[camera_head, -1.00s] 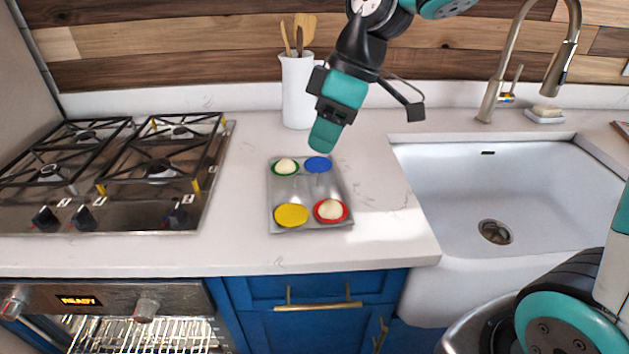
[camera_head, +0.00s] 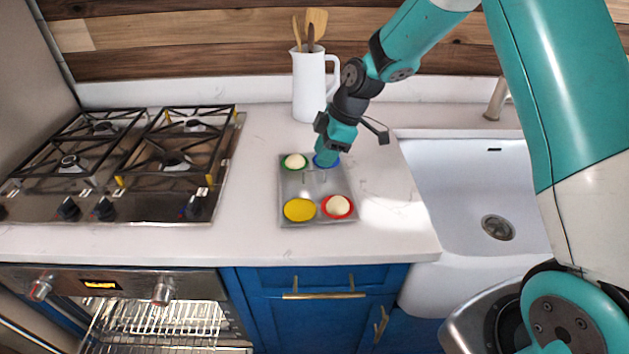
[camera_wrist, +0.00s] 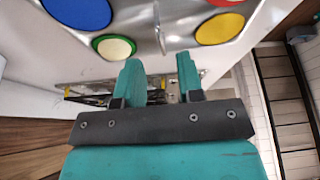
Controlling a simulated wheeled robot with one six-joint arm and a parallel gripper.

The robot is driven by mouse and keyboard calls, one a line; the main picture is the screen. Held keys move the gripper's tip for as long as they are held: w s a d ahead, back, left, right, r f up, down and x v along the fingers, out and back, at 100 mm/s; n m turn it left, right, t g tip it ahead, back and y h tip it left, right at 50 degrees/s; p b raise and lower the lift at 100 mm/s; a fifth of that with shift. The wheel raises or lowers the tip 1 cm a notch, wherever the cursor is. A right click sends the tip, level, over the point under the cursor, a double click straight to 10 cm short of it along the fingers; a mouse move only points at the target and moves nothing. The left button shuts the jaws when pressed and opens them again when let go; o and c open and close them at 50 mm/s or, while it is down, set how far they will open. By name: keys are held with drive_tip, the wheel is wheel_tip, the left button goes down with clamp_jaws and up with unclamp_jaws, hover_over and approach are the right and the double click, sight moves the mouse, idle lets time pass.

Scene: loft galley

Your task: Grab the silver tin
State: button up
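The silver tin (camera_head: 316,186) lies flat on the pale counter, between the stove and the sink. It has four round coloured spots: green, blue, yellow and red. Pale round lumps sit in the green and red ones. My gripper (camera_head: 326,160) is over the tin's far right corner in the head view, covering part of the blue spot. In the wrist view my gripper (camera_wrist: 158,76) has its two fingers apart with nothing between them, and the tin (camera_wrist: 163,14) shows at the top of the picture beyond the fingers. I cannot tell whether the fingertips touch it.
A white jug (camera_head: 312,84) holding wooden utensils stands behind the tin, close to my arm. A gas stove (camera_head: 125,165) is at left and a white sink (camera_head: 462,190) at right. Bare counter (camera_head: 255,190) lies left of the tin. An oven (camera_head: 130,300) is below the stove.

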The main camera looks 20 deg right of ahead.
sight(314, 178)
drive_tip(key=p+x, duration=0.2)
drive_tip(key=x, duration=0.3)
drive_tip(key=shift+a+f, duration=0.25)
drive_tip(key=shift+f, duration=0.05)
drive_tip(key=shift+c, duration=0.5)
clamp_jaws()
